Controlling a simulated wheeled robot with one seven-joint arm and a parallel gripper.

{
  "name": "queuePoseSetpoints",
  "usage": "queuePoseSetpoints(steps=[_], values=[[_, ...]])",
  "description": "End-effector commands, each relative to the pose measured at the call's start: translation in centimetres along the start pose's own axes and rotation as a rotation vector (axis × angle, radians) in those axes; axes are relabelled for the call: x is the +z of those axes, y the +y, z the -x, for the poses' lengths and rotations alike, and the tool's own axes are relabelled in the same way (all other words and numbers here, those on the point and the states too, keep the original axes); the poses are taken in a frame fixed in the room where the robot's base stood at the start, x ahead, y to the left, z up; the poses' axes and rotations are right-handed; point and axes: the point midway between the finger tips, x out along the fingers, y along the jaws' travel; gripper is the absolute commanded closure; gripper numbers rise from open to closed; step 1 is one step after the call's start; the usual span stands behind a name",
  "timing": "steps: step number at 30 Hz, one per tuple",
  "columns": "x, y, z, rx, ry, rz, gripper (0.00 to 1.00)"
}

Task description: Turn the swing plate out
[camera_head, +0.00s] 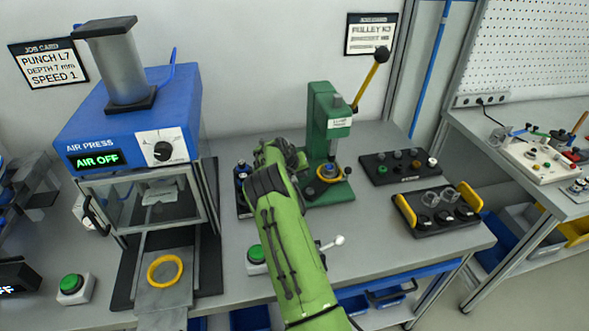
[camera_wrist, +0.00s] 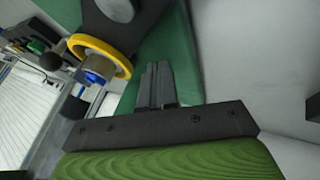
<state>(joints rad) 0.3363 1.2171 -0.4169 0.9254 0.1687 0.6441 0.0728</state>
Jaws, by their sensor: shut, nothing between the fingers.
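The green lever press (camera_head: 328,125) stands on the bench, with a yellow-handled lever at its top right. Low on it, a yellow ring (camera_head: 330,173) sits around a grey part with blue in it; this ring (camera_wrist: 100,52) also shows left of my fingers in the wrist view. I cannot tell for certain which part is the swing plate. My gripper (camera_wrist: 155,75) is shut and empty, its fingertips in front of the green press body and apart from the ring. In the head view my green arm hides the gripper and the press's left side.
The blue air press (camera_head: 130,120) stands left, reading AIR OFF, with another yellow ring (camera_head: 165,270) on its front slide. Green buttons (camera_head: 72,285) sit on the bench. Two black trays (camera_head: 400,166) (camera_head: 440,212) with small parts lie right of the green press.

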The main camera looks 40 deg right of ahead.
Motion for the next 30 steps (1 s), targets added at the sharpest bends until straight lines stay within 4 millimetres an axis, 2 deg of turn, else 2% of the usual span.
queuePoseSetpoints(steps=[1, 6, 30], values=[[-0.2, 1.2, -0.2, 0.003, 0.002, -0.007, 1.0], [-0.2, 2.7, -1.0, 0.002, 0.004, -0.004, 1.0], [-0.1, 3.1, -1.2, 0.022, -0.018, -0.041, 1.0]])
